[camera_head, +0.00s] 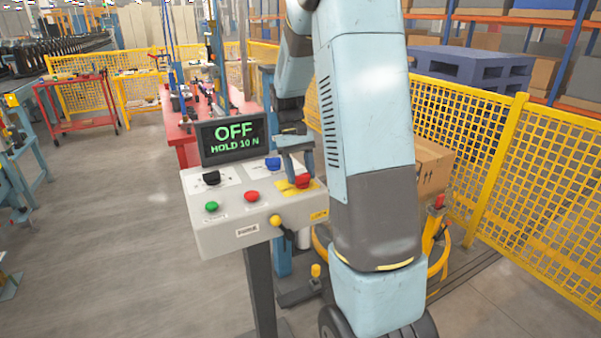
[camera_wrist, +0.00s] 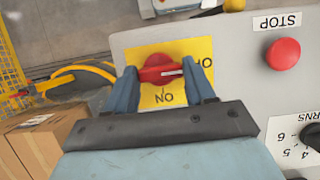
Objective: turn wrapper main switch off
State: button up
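The main switch, a red rotary knob (camera_wrist: 158,70) on a yellow plate (camera_wrist: 203,47), is in the middle of the wrist view. In the head view the red knob (camera_head: 303,181) sits at the panel's right. The display (camera_head: 233,139) reads "OFF HOLD 10 N".
A cardboard box (camera_head: 432,166) and yellow fence (camera_head: 500,165) stand right.

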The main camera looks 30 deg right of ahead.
jog(key=o, duration=0.4)
jog(key=v, duration=1.3)
jog(key=shift+w+r, duration=0.2)
jog(key=shift+r, duration=0.05)
jog(key=s+a+r+t, duration=0.2)
jog(key=s+a+r, duration=0.1)
jog(key=s, duration=0.3)
jog(key=s+a+r+t, duration=0.2)
jog(key=s+a, duration=0.1)
jog(key=s, duration=0.3)
jog(key=s+a+f+t, duration=0.1)
jog(key=s+a+t, duration=0.1)
jog(key=s, duration=0.5)
jog(key=s+a+f+t, duration=0.1)
jog(key=s+a+t, duration=0.2)
jog(key=s, duration=0.5)
jog(key=shift+s+f+t, duration=0.2)
jog(key=shift+f+t, duration=0.05)
jog(key=shift+t, duration=0.25)
